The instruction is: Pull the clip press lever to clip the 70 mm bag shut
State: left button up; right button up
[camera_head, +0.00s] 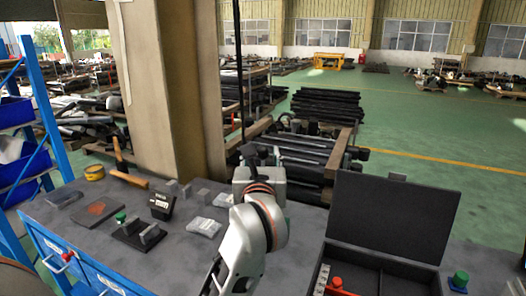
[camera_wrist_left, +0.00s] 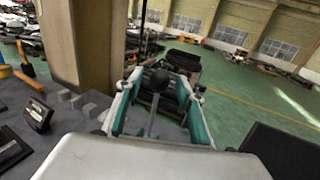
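The clip press lever appears as a black ball knob on a grey rod (camera_wrist_left: 159,80) in the left wrist view. My left gripper (camera_wrist_left: 164,88) is open, with its teal-lined fingers on either side of the rod and knob, and gaps show on both sides. In the head view my left gripper (camera_head: 258,160) is partly hidden behind my own wrist, over the bench's back edge. The press body is not clearly visible. A small grey bag (camera_head: 203,227) lies on the bench left of my arm; I cannot tell its size. My right gripper is not in view.
A black fixture with a green knob (camera_head: 120,217), a small black display box (camera_head: 161,206) and a hammer (camera_head: 129,178) stand or lie on the left of the bench. An open black case (camera_head: 393,216) stands to the right. A pillar rises behind the bench.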

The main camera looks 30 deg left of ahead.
pick_arm(q)
jog(key=shift+x, duration=1.15)
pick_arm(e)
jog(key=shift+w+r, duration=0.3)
pick_arm(q)
grip_shut()
